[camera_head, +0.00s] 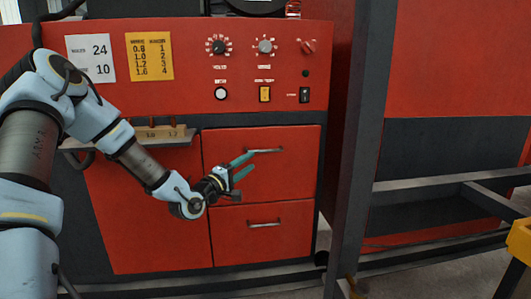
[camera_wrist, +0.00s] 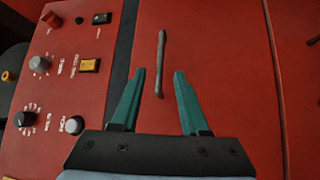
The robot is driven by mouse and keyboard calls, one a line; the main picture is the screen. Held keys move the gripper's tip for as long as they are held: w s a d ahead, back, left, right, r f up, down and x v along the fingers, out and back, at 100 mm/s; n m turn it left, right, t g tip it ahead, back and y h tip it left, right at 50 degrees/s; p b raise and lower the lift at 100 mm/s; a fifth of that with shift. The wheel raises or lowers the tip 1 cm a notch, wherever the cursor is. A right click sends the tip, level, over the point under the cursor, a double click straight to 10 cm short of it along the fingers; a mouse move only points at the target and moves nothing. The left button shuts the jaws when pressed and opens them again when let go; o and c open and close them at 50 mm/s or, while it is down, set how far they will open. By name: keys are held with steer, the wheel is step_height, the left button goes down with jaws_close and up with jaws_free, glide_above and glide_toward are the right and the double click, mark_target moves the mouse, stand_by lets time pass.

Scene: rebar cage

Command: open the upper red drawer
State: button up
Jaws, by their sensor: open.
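The upper red drawer (camera_head: 292,182) is shut flush in the red cabinet, with a grey bar handle (camera_head: 265,150) near its top. In the wrist view the drawer front (camera_wrist: 228,60) fills the right half, and the handle (camera_wrist: 161,65) stands as a thin bar ahead of the fingers. My gripper (camera_head: 246,166) is in front of the drawer, just below and left of the handle. Its two teal fingers are spread apart and empty. In the wrist view, my gripper (camera_wrist: 158,85) has the handle's near end between the fingertips; contact cannot be told.
The lower red drawer (camera_head: 285,238) with its own handle (camera_head: 264,223) is below. The control panel (camera_head: 245,65) with knobs and switches is above. A small shelf (camera_head: 140,142) juts out at left. A dark upright post (camera_head: 352,140) stands right of the cabinet.

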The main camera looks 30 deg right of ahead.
mark_target(265, 151)
steer(key=p+x, duration=0.3)
steer(key=x, duration=0.5)
steer(key=shift+d+r, duration=0.15)
steer(key=shift+d, duration=0.1)
steer(key=shift+w+d, duration=0.3)
steer(key=shift+d, duration=0.15)
jaws_close()
stand_by(0.7)
